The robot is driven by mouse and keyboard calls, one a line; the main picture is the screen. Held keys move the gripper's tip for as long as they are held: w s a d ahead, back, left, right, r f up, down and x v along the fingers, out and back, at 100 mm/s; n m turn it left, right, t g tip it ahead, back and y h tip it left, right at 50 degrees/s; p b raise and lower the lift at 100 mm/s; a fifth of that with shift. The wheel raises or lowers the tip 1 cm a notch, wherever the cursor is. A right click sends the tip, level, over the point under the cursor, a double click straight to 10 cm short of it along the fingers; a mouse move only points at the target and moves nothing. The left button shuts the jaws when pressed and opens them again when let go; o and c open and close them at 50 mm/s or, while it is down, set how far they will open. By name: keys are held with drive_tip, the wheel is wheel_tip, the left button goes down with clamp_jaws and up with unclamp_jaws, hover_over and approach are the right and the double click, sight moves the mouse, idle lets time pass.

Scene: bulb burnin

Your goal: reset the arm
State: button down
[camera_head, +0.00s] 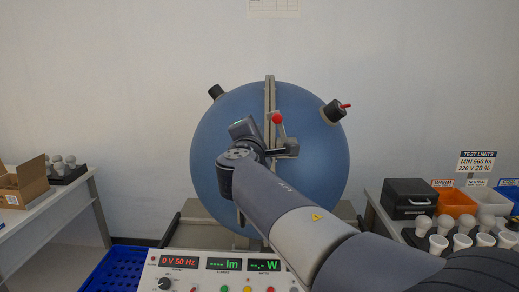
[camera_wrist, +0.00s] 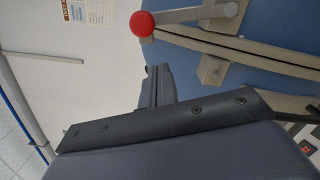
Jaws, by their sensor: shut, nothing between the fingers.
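My arm reaches up from the lower right in the head view, its wrist bent in front of the large blue sphere (camera_head: 215,140). My gripper (camera_head: 272,153) is at the sphere's front, close to the lever with a red ball knob (camera_head: 277,118). In the wrist view my gripper (camera_wrist: 158,82) shows as dark fingers, shut with nothing between them. The red knob (camera_wrist: 142,24) is above the fingers there, apart from them. Whether the gripper touches the latch bracket (camera_head: 290,147) cannot be told. My arm hides part of the sphere's lower front.
Below the sphere, a panel (camera_head: 220,280) reads 0 V 50 Hz, with lm and W displays blank. At right are a black box (camera_head: 408,198), an orange bin (camera_head: 455,203) and several bulbs. At left are a blue crate (camera_head: 115,268) and a cardboard box (camera_head: 24,184).

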wheel_tip(320, 180, down, 10)
drive_tip(key=a+n+t+y+p, duration=0.1)
drive_tip(key=a+n+p, duration=0.1)
drive_tip(key=n+p, duration=0.6)
drive_tip(key=shift+a+n, duration=0.25)
drive_tip(key=shift+n, duration=1.85)
